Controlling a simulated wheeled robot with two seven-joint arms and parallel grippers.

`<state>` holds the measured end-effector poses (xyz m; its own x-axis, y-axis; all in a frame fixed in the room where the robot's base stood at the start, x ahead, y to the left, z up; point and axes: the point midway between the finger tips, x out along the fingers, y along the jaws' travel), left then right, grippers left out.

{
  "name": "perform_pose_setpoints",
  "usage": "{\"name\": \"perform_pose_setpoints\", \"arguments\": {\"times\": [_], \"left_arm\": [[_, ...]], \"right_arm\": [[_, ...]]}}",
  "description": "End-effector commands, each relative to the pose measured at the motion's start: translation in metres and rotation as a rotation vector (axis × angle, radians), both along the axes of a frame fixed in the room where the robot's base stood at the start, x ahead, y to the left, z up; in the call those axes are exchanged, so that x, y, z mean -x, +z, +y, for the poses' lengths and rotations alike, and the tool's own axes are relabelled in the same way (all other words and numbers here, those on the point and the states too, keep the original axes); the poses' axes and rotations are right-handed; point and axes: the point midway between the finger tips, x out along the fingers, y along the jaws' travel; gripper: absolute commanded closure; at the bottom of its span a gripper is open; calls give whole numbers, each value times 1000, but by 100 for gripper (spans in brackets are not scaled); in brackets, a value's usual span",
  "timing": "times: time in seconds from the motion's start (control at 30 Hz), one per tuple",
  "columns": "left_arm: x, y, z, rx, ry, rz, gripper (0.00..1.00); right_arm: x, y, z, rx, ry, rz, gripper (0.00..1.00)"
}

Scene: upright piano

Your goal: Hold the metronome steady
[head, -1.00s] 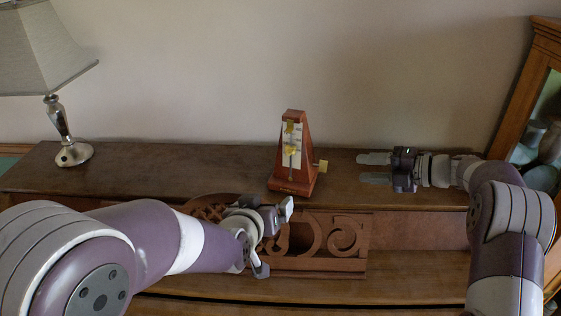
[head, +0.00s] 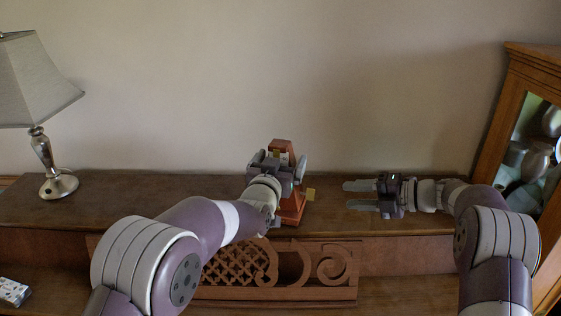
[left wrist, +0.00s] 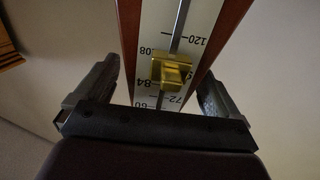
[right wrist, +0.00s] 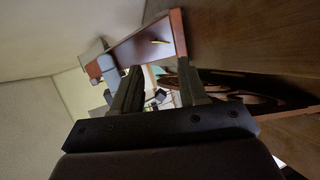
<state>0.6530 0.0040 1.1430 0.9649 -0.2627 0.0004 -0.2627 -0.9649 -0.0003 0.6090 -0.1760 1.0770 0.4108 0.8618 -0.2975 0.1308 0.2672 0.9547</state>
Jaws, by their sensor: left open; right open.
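The metronome (head: 291,207) is a reddish-brown wooden pyramid standing on top of the piano, with a yellow key on its right side. My left gripper (head: 278,162) is open in front of its upper part and hides most of its face. In the left wrist view the white scale and brass weight (left wrist: 172,70) lie between the two open fingers, with a gap on each side. My right gripper (head: 352,196) is open and empty, right of the metronome, fingers pointing at it. In the right wrist view the metronome's side (right wrist: 148,42) appears beyond the fingers.
A lamp (head: 50,160) stands at the left end of the piano top. A wooden cabinet with glass (head: 530,140) is at the right. Carved fretwork (head: 300,275) fronts the piano. The piano top between lamp and metronome is clear.

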Motion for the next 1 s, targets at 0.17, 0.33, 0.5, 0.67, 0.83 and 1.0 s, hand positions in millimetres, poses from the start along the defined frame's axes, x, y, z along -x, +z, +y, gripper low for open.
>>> {"name": "perform_pose_setpoints", "arguments": {"times": [0.17, 0.33, 0.5, 0.67, 0.83, 1.0], "left_arm": [[-2, 0, 0, 0, 0, 0, 4], [-2, 0, 0, 0, 0, 1, 30], [-2, 0, 0, 0, 0, 1, 85], [-2, 0, 0, 1, 0, 1, 96], [-2, 0, 0, 1, 0, 1, 97], [-1, 0, 0, 1, 0, 1, 97]], "right_arm": [[0, 0, 0, 0, 0, 0, 57], [0, 0, 0, 0, 0, 0, 57], [0, 0, 0, 0, 0, 0, 57], [-2, -1, -2, 8, 21, -45, 71], [-11, -12, -12, 66, 171, -419, 71], [-15, -25, -26, 132, 297, -905, 71]]}}
